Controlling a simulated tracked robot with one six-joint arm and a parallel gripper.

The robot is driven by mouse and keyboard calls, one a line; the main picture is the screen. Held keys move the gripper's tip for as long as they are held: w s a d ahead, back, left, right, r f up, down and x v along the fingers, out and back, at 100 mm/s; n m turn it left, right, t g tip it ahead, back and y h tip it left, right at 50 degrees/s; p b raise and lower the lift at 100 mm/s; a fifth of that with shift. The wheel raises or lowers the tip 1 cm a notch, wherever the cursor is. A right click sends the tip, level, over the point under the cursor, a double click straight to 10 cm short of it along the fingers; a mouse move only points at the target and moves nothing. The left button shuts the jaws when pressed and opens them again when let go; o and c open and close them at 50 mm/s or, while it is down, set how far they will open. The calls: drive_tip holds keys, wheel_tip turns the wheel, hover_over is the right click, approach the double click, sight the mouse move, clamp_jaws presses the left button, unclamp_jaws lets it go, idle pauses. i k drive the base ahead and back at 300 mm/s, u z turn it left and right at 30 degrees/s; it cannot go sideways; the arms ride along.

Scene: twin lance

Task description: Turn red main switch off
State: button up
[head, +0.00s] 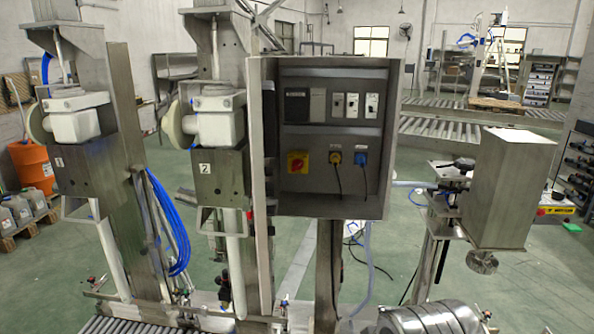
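The red main switch (296,162) is a red rotary knob on a yellow square plate. It sits at the lower left of the dark panel inside an open grey control cabinet (257,150) in the middle of the head view. The knob is too small to tell its exact position. To its right on the same panel are a yellow socket (335,156) and a blue socket (360,157), each with a cable hanging down. My gripper is not in view.
Two steel lance columns, numbered 1 (90,185) and 2 (216,178), stand left of the cabinet. A steel box on a stand (508,190) is at right, with a metal drum (432,318) below. Roller conveyor (125,325) runs along the bottom left. Blue hoses (170,225) hang between the columns.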

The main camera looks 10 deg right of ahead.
sight(297, 165)
drive_tip(key=u, duration=2.65)
drive_tip(key=k, duration=0.65)
drive_tip(key=z, duration=0.45)
